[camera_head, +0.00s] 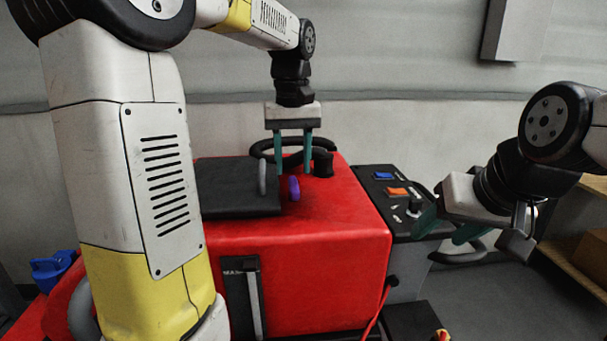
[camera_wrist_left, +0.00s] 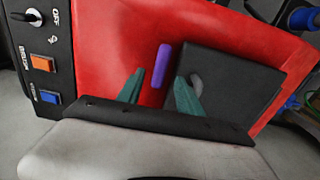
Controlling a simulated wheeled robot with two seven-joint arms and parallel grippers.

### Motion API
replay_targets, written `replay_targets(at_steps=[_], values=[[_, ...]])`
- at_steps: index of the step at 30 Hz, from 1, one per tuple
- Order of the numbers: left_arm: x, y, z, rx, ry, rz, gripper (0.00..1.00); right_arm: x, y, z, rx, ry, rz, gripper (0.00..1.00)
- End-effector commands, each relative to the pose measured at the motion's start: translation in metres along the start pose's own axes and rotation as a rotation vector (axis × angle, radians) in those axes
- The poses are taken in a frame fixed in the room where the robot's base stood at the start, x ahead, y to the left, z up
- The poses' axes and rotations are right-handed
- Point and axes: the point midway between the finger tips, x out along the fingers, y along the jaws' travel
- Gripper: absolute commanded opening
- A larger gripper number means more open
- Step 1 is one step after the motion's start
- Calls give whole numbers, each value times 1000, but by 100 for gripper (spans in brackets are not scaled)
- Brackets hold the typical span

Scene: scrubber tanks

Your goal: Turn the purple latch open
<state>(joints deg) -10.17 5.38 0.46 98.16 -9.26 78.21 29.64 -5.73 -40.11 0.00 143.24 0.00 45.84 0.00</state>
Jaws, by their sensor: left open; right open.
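The purple latch (camera_head: 294,188) stands on the red tank top, beside the right edge of a black lid (camera_head: 238,186). My left gripper (camera_head: 292,170) is open above and around the latch area, fingers pointing down. In the left wrist view the purple latch (camera_wrist_left: 161,66) shows between and beyond the two green fingertips (camera_wrist_left: 158,90), with the black lid (camera_wrist_left: 232,85) to its right. I cannot tell whether a finger touches the latch. My right gripper (camera_head: 450,232) is open and empty at the right, by the control panel.
The red tank body (camera_head: 320,260) fills the middle. A black control panel (camera_head: 400,200) with blue and orange switches is on its right. A black cap (camera_head: 322,163) and a black hose (camera_head: 268,148) are close behind the latch. A wooden shelf (camera_head: 570,262) stands at the far right.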

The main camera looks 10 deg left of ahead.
Motion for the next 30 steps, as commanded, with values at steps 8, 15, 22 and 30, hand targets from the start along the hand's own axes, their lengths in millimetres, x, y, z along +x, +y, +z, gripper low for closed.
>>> replay_targets(at_steps=[8, 15, 22, 30], values=[[-39, 0, 0, 0, 2, 1, 43, 0, 0, 0, 0, 0, 0, 55], [-44, 0, 0, 1, 0, 0, 43, 0, 0, 0, 0, 0, 0, 55], [-44, -3, 5, 10, 13, 12, 43, 0, 0, 0, 0, 0, 0, 55], [-34, -31, 64, 144, 176, 136, 43, 0, 0, 0, 0, 0, 0, 55]])
